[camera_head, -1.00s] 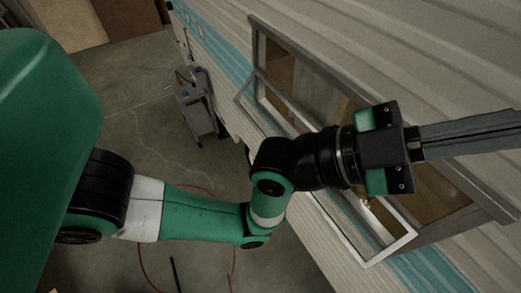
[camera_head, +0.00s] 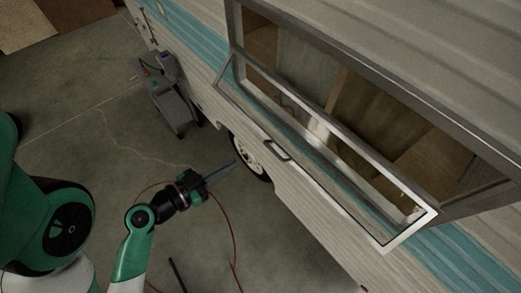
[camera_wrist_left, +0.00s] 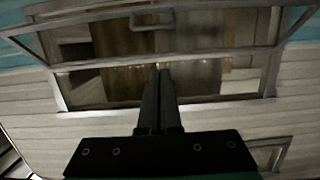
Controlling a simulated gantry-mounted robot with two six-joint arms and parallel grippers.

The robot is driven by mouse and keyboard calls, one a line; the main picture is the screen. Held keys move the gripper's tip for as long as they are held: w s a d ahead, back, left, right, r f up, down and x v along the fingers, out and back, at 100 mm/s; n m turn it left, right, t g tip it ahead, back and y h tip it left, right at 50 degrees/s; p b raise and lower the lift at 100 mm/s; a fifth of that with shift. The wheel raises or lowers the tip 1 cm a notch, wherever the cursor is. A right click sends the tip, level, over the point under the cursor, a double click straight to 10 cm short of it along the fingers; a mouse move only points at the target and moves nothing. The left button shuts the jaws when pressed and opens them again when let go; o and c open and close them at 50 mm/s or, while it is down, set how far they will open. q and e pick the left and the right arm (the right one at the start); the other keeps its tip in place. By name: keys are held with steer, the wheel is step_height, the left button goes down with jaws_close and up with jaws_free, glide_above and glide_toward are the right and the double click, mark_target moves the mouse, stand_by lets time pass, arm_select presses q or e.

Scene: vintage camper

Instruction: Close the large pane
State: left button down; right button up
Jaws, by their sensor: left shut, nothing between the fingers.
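The large pane (camera_head: 330,150) is a pale-framed glass panel on the camper's side. It stands open, tilted outward from its window opening (camera_head: 365,100), with a dark handle (camera_head: 275,151) on its outer edge. My left gripper (camera_head: 232,166) is below and left of the pane in the head view, apart from it. Its long fingers are together and empty. In the left wrist view the fingers (camera_wrist_left: 160,75) point towards the window, and the pane's handle (camera_wrist_left: 152,21) shows above their tips. My right gripper is not in view.
The ribbed camper wall (camera_head: 300,205) with a blue stripe runs diagonally, with a wheel (camera_head: 248,155) below. A grey cart (camera_head: 168,95) stands near the wall at upper left. A red cable (camera_head: 234,235) lies on the otherwise largely open floor.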

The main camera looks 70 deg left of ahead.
arm_select(q)
steer(key=f+b+x, duration=0.2)
steer(key=b+x, duration=0.1)
steer(key=x, duration=0.9)
steer(key=shift+w+f, duration=0.15)
steer(key=shift+f, duration=0.35)
steer(key=shift+b, duration=0.3)
